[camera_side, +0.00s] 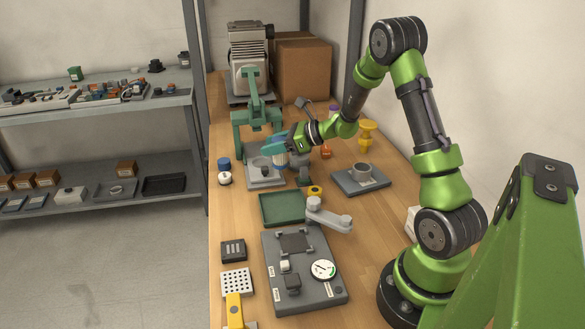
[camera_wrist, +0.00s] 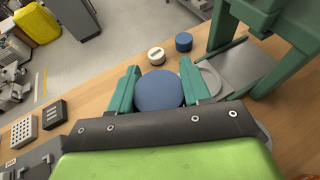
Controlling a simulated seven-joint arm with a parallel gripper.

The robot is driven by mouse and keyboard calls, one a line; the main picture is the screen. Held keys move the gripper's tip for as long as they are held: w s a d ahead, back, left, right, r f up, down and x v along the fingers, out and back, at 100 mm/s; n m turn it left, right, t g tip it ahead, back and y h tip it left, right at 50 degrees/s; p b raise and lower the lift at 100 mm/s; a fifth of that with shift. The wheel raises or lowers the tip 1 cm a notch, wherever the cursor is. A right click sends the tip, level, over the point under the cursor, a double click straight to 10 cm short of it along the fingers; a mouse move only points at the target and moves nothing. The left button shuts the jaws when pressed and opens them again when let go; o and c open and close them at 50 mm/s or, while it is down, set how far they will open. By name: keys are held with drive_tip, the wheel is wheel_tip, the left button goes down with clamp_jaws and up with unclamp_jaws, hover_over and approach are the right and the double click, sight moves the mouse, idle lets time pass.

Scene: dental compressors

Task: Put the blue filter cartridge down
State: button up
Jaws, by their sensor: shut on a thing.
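The blue filter cartridge (camera_wrist: 158,90) sits between the two green fingers of my gripper (camera_wrist: 160,74) in the wrist view, its round blue top facing the camera. In the side view my gripper (camera_side: 277,146) is shut on the cartridge (camera_side: 280,152), above a grey plate with a round seat (camera_side: 254,184). The fingers partly hide the cartridge there. I cannot tell whether its underside touches anything.
A green press frame (camera_side: 240,132) stands just behind my gripper. A blue-topped piece (camera_side: 224,163) and a small white round piece (camera_side: 225,179) stand to the left. A green tray (camera_side: 281,223) lies in front; a grey plate with a cup (camera_side: 343,184) lies right.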

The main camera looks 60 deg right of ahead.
drive_tip(key=shift+w+d+f, duration=0.55)
drive_tip(key=shift+w+f, duration=0.2)
drive_tip(key=shift+w, duration=0.75)
drive_tip(key=shift+w+d+f, duration=0.5)
drive_tip(key=shift+w+f, duration=0.2)
drive_tip(key=shift+w, duration=0.85)
drive_tip(key=shift+w+d+f, duration=0.55)
drive_tip(key=shift+w+f, duration=0.2)
drive_tip(key=shift+w, duration=0.75)
drive_tip(key=shift+f, duration=0.1)
drive_tip(key=o, duration=1.1)
